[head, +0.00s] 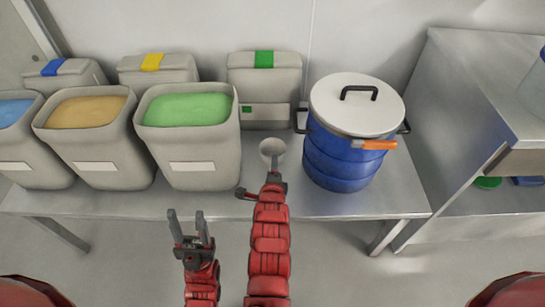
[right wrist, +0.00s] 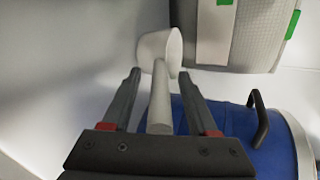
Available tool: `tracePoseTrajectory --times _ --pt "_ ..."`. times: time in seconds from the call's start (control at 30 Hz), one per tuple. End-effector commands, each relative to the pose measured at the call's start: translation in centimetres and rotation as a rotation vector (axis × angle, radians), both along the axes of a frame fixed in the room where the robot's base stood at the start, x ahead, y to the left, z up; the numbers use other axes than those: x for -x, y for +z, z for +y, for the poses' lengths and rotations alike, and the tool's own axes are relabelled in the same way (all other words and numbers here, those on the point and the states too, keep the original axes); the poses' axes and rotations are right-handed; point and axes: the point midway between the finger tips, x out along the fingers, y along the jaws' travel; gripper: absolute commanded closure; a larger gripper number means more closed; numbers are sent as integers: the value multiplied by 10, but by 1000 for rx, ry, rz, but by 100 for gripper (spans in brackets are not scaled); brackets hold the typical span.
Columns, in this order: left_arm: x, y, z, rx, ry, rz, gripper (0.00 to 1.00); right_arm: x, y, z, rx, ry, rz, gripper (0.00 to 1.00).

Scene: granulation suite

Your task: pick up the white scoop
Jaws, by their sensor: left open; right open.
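The white scoop (head: 272,148) is on the steel table between the green-powder bin and the blue drum. In the right wrist view the scoop (right wrist: 160,95) has its cup at the far end, and its handle runs back between my right gripper's fingers. My right gripper (right wrist: 162,98) is open, with a finger on each side of the handle and visible gaps. In the head view the right gripper is seen end-on just in front of the scoop, its fingertips hard to make out. My left gripper (head: 188,226) is open and empty in front of the table's front edge.
Bins of blue (head: 12,112), tan (head: 92,112) and green (head: 187,109) powder stand left, with lidded bins behind. A blue drum (head: 335,158) with a white lid and orange latch stands close to the right. A steel shelf unit (head: 480,90) is at far right.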

Motion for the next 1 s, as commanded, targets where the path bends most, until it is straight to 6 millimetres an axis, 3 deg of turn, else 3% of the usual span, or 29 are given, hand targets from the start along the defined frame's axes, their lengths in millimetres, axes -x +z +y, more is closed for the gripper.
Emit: tracePoseTrajectory --times 0.1,0.43,1.0 --pt "0 0 0 0 0 0 50 0 0 0 0 0 0 42" --pt "0 0 0 0 0 0 50 1 0 0 0 0 0 100" --pt "0 0 0 0 0 0 50 1 0 0 0 0 0 100"
